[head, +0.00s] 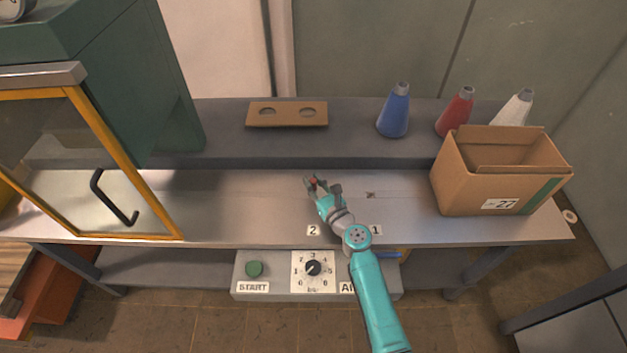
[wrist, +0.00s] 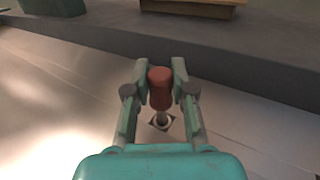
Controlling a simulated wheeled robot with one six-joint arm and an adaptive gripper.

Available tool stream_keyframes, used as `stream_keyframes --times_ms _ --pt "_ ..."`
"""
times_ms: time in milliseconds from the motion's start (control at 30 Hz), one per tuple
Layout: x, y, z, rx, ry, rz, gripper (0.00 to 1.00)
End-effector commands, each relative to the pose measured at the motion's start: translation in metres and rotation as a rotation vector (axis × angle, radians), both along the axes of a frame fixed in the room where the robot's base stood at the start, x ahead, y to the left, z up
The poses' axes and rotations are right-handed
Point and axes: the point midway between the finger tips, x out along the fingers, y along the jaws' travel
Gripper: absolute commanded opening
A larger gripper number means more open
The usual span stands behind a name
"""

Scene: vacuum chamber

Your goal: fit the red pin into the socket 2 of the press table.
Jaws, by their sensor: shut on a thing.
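The red pin (wrist: 160,88) is held upright between the fingers of my gripper (wrist: 161,72), with its grey metal shank pointing down. In the head view, the red top of the pin (head: 313,181) shows at the tip of my gripper (head: 316,183). Socket 2 (wrist: 152,124), a small dark square with a round ring, lies directly below the shank in the wrist view. The shank's lower end overlaps the ring; I cannot tell whether it has entered the hole. In the head view my gripper hides this socket. The label 2 (head: 313,230) is on the press table's front edge (head: 270,236).
Socket 1 (head: 371,195) lies open to the right, above label 1 (head: 376,230). A cardboard box (head: 465,190) stands at the right. A raised ledge behind carries a brown two-hole block (head: 287,122) and blue, red and white cones. A yellow-framed door (head: 110,165) stands at the left.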

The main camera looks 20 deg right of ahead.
Motion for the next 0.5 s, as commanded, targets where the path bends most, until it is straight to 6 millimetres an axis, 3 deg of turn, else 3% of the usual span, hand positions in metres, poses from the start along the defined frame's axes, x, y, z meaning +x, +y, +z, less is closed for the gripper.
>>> stream_keyframes --times_ms 500 --pt "0.0 0.0 -0.017 0.0 0.0 0.001 0.0"
